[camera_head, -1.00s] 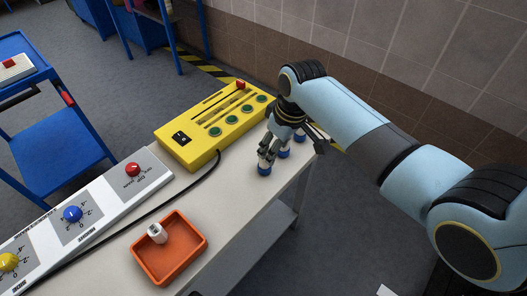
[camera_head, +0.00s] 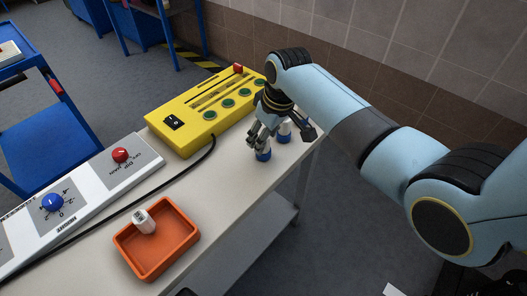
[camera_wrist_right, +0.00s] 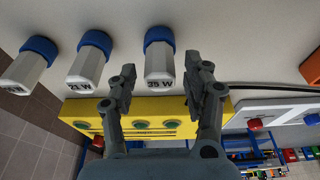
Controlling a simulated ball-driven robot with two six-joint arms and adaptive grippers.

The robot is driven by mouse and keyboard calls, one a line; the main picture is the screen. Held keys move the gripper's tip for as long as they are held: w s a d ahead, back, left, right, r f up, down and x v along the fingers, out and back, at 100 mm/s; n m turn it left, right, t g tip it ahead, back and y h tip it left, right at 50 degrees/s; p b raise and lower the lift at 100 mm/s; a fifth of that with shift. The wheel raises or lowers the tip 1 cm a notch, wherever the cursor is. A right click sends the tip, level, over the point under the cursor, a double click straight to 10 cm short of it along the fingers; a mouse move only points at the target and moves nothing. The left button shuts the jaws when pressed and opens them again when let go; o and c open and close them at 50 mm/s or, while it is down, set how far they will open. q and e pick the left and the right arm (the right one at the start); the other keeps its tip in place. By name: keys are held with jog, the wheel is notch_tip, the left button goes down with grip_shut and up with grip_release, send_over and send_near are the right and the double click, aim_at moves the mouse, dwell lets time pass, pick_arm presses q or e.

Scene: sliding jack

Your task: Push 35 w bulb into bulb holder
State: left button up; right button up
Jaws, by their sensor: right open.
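The 35 W bulb (camera_wrist_right: 159,62) is a white, faceted piece with a blue ring (camera_wrist_right: 159,35) at its table end. In the right wrist view it lies between the spread fingertips of my right gripper (camera_wrist_right: 160,72), nearer the right finger, with its label facing the camera. My right gripper is open and empty. In the head view the gripper (camera_head: 262,130) points down over the same bulb's blue ring (camera_head: 263,155); the fingers hide much of the bulb. I cannot tell whether the blue ring is the bulb holder. My left gripper is not in view.
A yellow box (camera_head: 190,140) with green buttons and a red slider stands close by. An orange tray (camera_head: 160,268) holds a white piece (camera_head: 144,222). A grey dial panel (camera_head: 85,192) lies left.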

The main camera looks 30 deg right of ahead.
jog(key=shift+w+f, duration=0.15)
jog(key=shift+f, duration=0.35)
jog(key=shift+r, duration=0.1)
dwell(0.4)
grip_shut()
